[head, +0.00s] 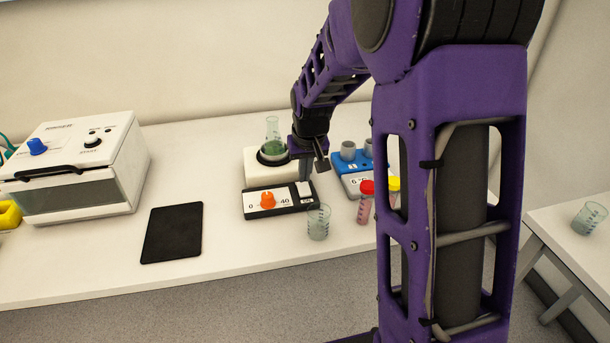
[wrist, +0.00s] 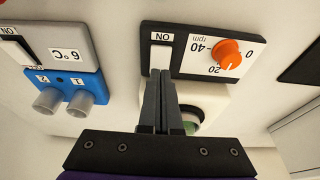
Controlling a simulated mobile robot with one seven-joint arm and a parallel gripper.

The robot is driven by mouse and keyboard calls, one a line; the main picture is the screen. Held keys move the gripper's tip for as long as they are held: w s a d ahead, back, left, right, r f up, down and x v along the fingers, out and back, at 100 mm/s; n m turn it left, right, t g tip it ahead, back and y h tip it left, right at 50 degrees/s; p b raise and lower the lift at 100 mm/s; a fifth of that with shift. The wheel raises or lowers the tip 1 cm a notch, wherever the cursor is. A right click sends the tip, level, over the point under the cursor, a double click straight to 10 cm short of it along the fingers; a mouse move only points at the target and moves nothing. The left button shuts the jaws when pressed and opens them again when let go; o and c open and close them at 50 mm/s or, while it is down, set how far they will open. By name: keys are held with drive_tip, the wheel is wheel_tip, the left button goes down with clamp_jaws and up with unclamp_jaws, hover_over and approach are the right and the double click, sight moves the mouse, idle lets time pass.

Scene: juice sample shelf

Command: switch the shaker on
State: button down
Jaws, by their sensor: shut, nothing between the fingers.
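The shaker (head: 254,163) is a white unit with a black-rimmed control panel (head: 288,209) in front, in the middle of the bench. The panel has an orange knob (head: 267,200), which also shows in the wrist view (wrist: 226,52), and a white rocker switch (head: 304,188) beside an "ON" label. A flask (head: 272,137) with green liquid stands on the shaker. My gripper (head: 306,179) is shut and empty, pointing down at the switch. In the wrist view its fingertips (wrist: 159,74) overlap the lower part of the switch (wrist: 160,53); I cannot tell whether they touch it.
A beaker (head: 318,222) and red-capped tube (head: 366,202) stand close in front. A black pad (head: 172,232) and white instrument (head: 80,165) are left. The bench between pad and shaker is clear.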

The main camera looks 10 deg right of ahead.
drive_tip(key=s+v, duration=0.1)
drive_tip(key=v, duration=1)
drive_tip(key=shift+s+p, duration=0.45)
drive_tip(key=shift+s, duration=0.05)
drive_tip(key=shift+r, duration=0.15)
